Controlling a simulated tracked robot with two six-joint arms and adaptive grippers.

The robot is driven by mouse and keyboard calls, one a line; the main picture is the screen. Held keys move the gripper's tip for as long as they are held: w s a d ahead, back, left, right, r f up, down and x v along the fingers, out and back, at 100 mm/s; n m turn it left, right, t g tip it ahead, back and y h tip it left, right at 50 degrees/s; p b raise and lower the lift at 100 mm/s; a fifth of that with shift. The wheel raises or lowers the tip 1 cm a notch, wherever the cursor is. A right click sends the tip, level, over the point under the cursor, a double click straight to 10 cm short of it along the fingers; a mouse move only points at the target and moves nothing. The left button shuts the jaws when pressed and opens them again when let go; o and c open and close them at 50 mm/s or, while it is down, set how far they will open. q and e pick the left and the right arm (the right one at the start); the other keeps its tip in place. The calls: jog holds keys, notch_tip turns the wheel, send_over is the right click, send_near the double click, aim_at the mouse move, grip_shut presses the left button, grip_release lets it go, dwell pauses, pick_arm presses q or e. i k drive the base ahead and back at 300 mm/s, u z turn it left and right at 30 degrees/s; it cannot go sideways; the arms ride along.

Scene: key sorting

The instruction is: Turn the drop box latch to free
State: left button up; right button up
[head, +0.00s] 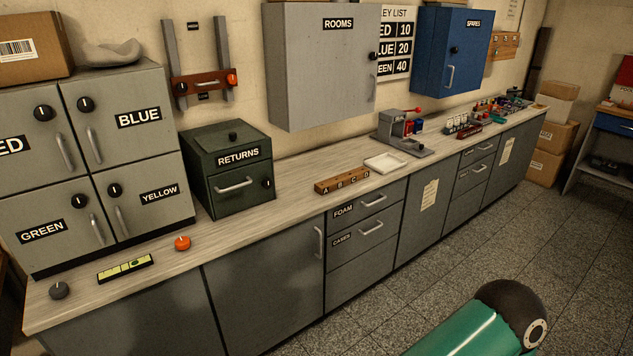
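A dark green box labelled RETURNS (206,178) stands on the counter, right of the grey lockers. It appears to be the drop box, though nothing readable on it says so. Its front has a horizontal pull handle (234,185) and a small dark knob (267,183) near the right edge, which looks like the latch. The knob's setting is too small to read. The front looks shut. Neither gripper is in view; only a green and black link of my arm shows at the bottom right.
Grey lockers (115,75) stand at the left. An orange knob (182,243), a dark knob (59,290) and a yellow-green level (125,268) lie on the counter (225,235). A lettered wooden block (343,181) is right of the box. Open floor (420,285) lies in front.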

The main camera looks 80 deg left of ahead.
aim_at(267, 184)
jog(key=z, duration=0.4)
jog(key=i, duration=0.5)
jog(key=u, duration=2.15)
jog(key=i, duration=0.2)
jog(key=u, duration=2.1)
jog(key=k, duration=0.6)
jog(key=u, duration=0.3)
jog(key=i, duration=1.6)
jog(key=z, duration=0.3)
